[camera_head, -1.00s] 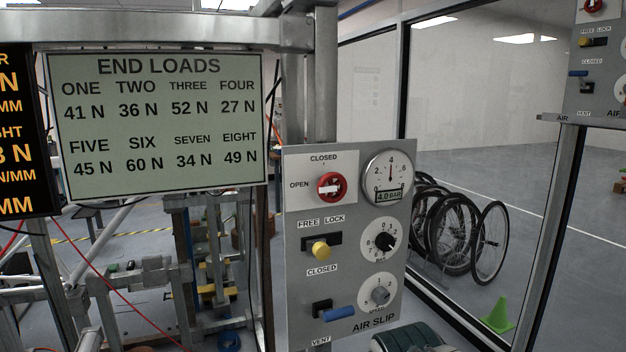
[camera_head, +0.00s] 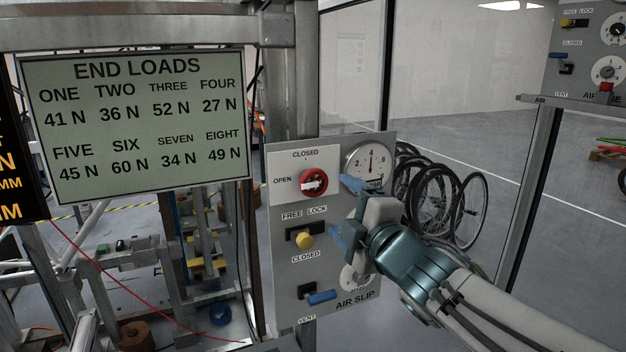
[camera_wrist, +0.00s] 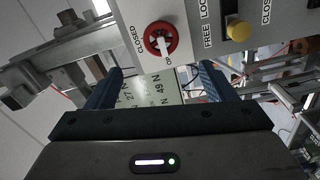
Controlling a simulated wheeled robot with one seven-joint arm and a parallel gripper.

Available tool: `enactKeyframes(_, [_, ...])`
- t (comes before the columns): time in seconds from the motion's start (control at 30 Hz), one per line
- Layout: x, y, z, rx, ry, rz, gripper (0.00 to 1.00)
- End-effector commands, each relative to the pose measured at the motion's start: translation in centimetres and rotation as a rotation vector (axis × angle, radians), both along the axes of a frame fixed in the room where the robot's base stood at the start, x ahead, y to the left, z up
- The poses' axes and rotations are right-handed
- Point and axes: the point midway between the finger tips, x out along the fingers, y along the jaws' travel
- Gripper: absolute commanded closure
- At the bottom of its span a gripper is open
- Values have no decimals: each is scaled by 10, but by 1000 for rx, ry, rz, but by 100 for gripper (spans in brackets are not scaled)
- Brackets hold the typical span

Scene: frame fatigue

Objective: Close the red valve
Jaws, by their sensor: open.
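The red valve (camera_head: 314,182) is a round red knob with a white bar handle, on a white plate at the top left of the grey AIR SLIP panel (camera_head: 286,262). Its handle lies about level, toward the OPEN label, with CLOSED marked above. In the wrist view the red valve (camera_wrist: 160,39) shows at the top, beyond the fingertips. My gripper (camera_head: 345,212) is in front of the panel's right side, right of and a little below the valve. Its blue fingers are apart with nothing between them. It hides parts of the gauge and the dials.
A yellow knob (camera_head: 305,240) and a blue lever (camera_head: 322,297) sit below the valve. The END LOADS board (camera_head: 135,125) hangs to the left. A second grey panel (camera_head: 585,75) is at upper right. Wheels (camera_head: 460,205) stand behind the glass.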

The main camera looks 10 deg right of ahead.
Motion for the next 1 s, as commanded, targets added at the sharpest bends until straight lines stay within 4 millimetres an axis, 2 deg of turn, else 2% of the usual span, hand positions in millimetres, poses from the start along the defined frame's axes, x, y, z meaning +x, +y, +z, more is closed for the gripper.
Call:
enactKeyframes(0.7, [104,21,-2,2,5,-1,23])
enactKeyframes(1.0, [128,26,-1,3,3,-2,23])
